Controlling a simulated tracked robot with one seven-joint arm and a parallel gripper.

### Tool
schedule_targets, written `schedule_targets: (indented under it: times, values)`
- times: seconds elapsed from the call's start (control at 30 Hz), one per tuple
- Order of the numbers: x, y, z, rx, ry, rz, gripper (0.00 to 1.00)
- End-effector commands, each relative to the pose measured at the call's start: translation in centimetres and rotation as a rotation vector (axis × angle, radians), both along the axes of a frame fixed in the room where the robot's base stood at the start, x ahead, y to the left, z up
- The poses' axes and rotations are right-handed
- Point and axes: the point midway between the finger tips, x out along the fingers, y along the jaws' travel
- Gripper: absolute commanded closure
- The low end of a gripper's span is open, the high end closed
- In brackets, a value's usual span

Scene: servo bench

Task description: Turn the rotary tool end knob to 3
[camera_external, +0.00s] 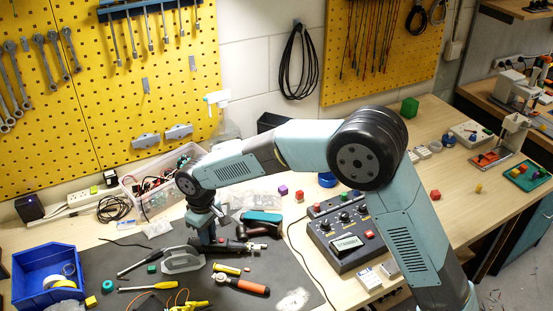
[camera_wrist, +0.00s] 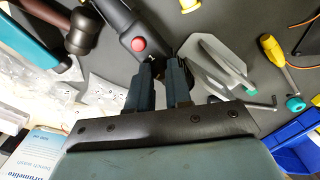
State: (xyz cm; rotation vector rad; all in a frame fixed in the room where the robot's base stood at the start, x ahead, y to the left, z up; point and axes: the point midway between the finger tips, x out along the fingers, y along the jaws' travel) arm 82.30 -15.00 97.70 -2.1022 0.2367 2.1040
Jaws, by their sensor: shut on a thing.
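The rotary tool (camera_wrist: 128,24) is a dark grey body with a round red button on it. It lies on the dark mat (camera_external: 120,262), and in the wrist view it runs from the top edge down to my fingertips. My gripper (camera_wrist: 160,64) is shut on the tool's near end, where the end knob sits. The fingers hide most of the knob, and I cannot read its number or mark. In the external view my gripper (camera_external: 204,236) points down at the tool (camera_external: 226,246), which is partly hidden by it.
A grey stand (camera_external: 182,262) is close beside my gripper. A teal tool (camera_external: 262,217), a dark brown tool (camera_wrist: 82,30) and an orange-handled tool (camera_external: 250,287) lie nearby. A yellow screwdriver (camera_wrist: 277,53) and a blue bin (camera_external: 40,262) are farther off.

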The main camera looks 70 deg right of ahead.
Motion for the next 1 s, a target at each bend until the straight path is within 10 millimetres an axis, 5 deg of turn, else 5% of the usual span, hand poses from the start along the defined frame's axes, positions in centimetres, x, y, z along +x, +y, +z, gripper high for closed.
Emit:
schedule_targets:
  times: [0.23,0.6,0.63,0.9,1.0]
  values:
    - [0.03,0.02,0.02,0.001,-0.001,0.159,1.0]
    - [0.02,0.01,0.02,0.0,-0.001,0.182,1.0]
    - [0.02,0.01,0.02,0.0,-0.001,0.182,0.8]
    - [0.01,0.0,0.02,0.0,0.0,0.182,0.55]
    - [0.01,0.0,0.01,0.0,0.0,0.181,0.55]
